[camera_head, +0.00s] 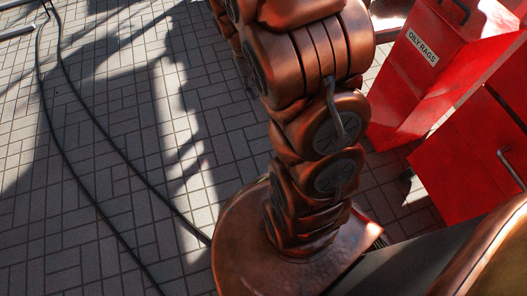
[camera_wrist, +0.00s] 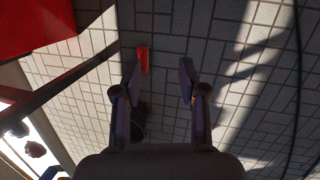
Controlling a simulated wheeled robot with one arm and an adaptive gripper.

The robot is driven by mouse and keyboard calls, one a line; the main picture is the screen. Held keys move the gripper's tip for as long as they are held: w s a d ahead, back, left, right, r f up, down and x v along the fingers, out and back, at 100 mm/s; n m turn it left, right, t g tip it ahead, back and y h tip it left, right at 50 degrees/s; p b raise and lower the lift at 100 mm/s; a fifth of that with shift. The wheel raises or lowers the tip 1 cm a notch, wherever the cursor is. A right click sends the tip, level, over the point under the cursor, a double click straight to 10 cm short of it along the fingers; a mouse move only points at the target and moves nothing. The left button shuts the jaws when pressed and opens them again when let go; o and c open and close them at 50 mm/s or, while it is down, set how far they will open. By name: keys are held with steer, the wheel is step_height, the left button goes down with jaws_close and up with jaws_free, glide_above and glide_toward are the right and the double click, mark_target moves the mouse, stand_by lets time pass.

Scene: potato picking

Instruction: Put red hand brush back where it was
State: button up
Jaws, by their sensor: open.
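A small red object (camera_wrist: 143,59), which looks like the red hand brush, shows in the wrist view just beyond the left fingertip. It is partly hidden by that finger, and its full shape cannot be made out. My gripper (camera_wrist: 159,72) is open, with its two fingers apart and bare paving between them. I cannot tell whether the finger touches the red object. In the head view my copper-coloured arm fills the middle, and neither the gripper nor the brush can be seen there.
A red bin labelled "OILY RAGS" (camera_head: 424,85) and a red cabinet (camera_head: 470,160) stand at the right in the head view. Black cables (camera_head: 75,165) run across the paved floor at the left. A red box (camera_wrist: 35,25) shows at the wrist view's upper left. Much of the paving is clear.

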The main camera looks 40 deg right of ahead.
steer(key=s+a+r+n, duration=0.1)
steer(key=s+a+r, duration=0.2)
steer(key=s+a, duration=0.2)
steer(key=s+a+r+n+y, duration=0.1)
steer(key=s+a+r, duration=0.2)
steer(key=s, duration=0.6)
steer(key=s+a+r+n+g, duration=0.1)
steer(key=s+a+r, duration=0.2)
steer(key=s+a, duration=0.3)
steer(key=shift+s+a+y, duration=0.4)
steer(key=shift+a, duration=0.2)
steer(key=shift+r, duration=0.1)
step_height(320, 180, up, 39)
steer(key=w+t+p, duration=0.1)
steer(key=p, duration=3.6)
steer(key=shift+w+d+r+t, duration=0.15)
steer(key=shift+w+t, duration=0.1)
steer(key=shift+t, duration=0.15)
